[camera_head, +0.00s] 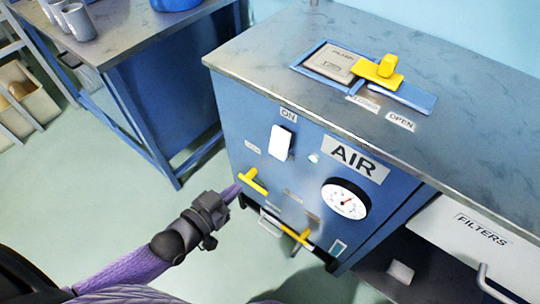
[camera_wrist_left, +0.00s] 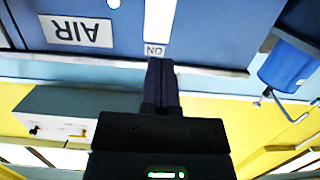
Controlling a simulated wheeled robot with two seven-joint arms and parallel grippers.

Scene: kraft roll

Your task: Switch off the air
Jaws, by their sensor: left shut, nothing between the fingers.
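The blue cabinet (camera_head: 235,115) bears a big AIR label (camera_head: 355,158). A white rocker-like switch (camera_head: 281,142) is on its front, with an ON label (camera_head: 288,115) above it. In the left wrist view the picture is upside down, with the AIR label (camera_wrist_left: 76,31), the switch (camera_wrist_left: 160,18) and the ON label (camera_wrist_left: 154,50). My left gripper (camera_head: 236,191) is shut and empty, below and left of the switch in the head view. Its closed fingers (camera_wrist_left: 161,85) point toward the cabinet; contact cannot be told. My right gripper is not in view.
A round gauge (camera_head: 345,200) is at right. A yellow-knobbed slide (camera_head: 378,70) lies on top. A FILTERS drawer (camera_head: 480,240) is at right.

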